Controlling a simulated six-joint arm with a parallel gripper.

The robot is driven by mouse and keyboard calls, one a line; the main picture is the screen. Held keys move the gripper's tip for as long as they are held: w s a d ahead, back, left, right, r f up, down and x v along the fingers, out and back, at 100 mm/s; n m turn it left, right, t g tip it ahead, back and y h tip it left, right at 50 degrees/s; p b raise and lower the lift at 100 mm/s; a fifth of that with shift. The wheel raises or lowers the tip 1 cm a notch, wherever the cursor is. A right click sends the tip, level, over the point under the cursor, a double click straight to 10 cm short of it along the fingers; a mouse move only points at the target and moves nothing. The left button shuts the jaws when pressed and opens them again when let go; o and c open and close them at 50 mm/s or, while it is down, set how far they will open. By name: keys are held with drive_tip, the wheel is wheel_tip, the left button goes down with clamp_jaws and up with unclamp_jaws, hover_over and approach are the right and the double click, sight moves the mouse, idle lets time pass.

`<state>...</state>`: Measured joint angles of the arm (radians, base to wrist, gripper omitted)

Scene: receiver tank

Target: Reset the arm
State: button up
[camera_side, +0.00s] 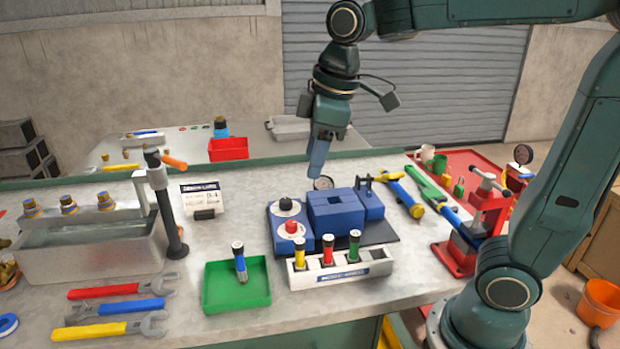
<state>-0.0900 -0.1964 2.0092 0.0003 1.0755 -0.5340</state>
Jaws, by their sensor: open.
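My gripper (318,155) hangs pointing down above the back of the blue block device (336,212) in the middle of the bench. It is seen nearly side-on, so its two fingers overlap in the picture. Nothing shows held between them. A small round gauge (323,183) sits just below the fingertips, on or behind the device; I cannot tell whether the tips touch it. My arm reaches in from the right side.
In front stand a white rack (340,270) with yellow, red and green cylinders and a green tray (236,286) holding one cylinder. A grey tank (90,245), a post (165,205) and wrenches (118,308) are left. A red press (472,225) stands right.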

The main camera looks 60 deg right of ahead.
drive_tip(key=s+d+f+m+t, duration=0.1)
drive_tip(key=s+f+m, duration=0.1)
drive_tip(key=s, duration=0.5)
drive_tip(key=s+d+f+m+t, duration=0.1)
drive_tip(key=s+d+f+m, duration=0.1)
drive_tip(key=s+m, duration=0.3)
drive_tip(key=shift+s+t, duration=0.3)
drive_tip(key=shift+s, duration=0.6)
idle(0.6)
